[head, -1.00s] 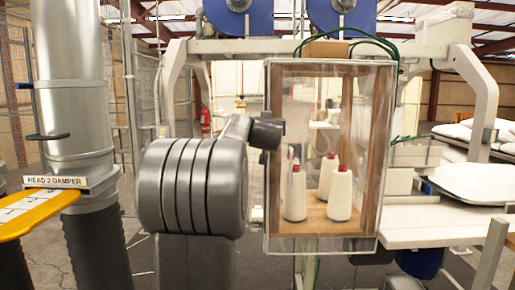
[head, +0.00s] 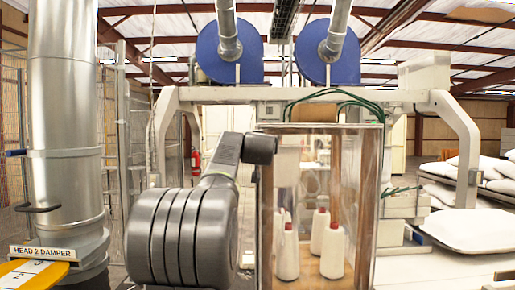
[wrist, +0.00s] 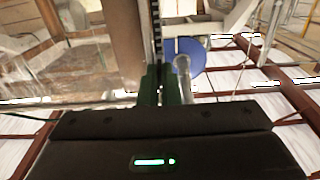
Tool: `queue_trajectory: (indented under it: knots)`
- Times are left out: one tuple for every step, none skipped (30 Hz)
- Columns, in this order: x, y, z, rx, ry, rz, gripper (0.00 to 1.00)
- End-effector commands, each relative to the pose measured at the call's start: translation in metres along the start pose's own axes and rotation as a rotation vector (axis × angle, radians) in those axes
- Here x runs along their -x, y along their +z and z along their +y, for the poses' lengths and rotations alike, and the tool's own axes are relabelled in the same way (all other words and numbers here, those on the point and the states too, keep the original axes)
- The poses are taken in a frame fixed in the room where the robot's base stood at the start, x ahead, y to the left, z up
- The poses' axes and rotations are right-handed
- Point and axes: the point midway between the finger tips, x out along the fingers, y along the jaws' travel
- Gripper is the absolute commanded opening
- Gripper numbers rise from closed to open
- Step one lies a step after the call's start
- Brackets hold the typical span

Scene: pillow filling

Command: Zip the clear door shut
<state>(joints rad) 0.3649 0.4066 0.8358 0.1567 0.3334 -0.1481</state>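The clear door (head: 357,215) is a see-through sheet on the front of a wood-framed cabinet (head: 266,215), right of my arm in the head view. Its lower edge is out of the frame. In the wrist view a dark toothed strip, which looks like the zipper (wrist: 157,30), runs down beside a brown post (wrist: 122,45) to my gripper (wrist: 164,84). The green fingers are close together at the strip's lower end. I cannot tell whether they hold a pull tab. In the head view my arm hides the gripper.
White thread cones (head: 333,250) with red tips stand inside the cabinet. Green hoses (head: 345,100) cross its top below a white machine frame (head: 290,97) with blue fan housings (head: 228,50). A metal duct (head: 66,130) stands left. White pillows (head: 470,228) lie at the right.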

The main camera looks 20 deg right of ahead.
Motion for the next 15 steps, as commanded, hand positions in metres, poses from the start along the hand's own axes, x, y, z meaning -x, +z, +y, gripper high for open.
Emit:
queue_trajectory:
  knots:
    - [-0.0001,-0.0054,-0.0002,0.000,0.000,0.001,0.00]
    - [-0.0001,-0.0065,-0.0002,0.000,0.000,0.001,0.00]
    - [0.0000,-0.0076,-0.0002,0.000,0.000,0.001,0.00]
    - [0.0000,-0.0082,-0.0002,0.000,0.000,0.001,0.00]
    - [0.0000,-0.0086,-0.0002,0.000,0.000,0.002,0.00]
    - [0.0001,-0.0089,-0.0001,0.000,0.000,0.002,0.00]
    - [0.0001,-0.0090,-0.0001,0.000,0.000,0.002,0.00]
    - [0.0001,-0.0090,-0.0001,0.000,0.000,0.002,0.00]
    - [0.0001,-0.0089,-0.0001,0.000,0.000,0.002,0.00]
    - [0.0002,-0.0088,-0.0001,0.000,0.000,0.002,0.00]
    - [0.0002,-0.0088,-0.0001,0.000,0.000,0.002,0.00]
    - [0.0002,-0.0088,0.0000,0.000,0.000,0.002,0.00]
    - [0.0002,-0.0088,0.0000,0.000,0.000,0.002,0.00]
    - [0.0002,-0.0088,0.0000,0.000,0.000,0.002,0.00]
    - [0.0002,-0.0088,0.0000,0.000,0.000,0.002,0.00]
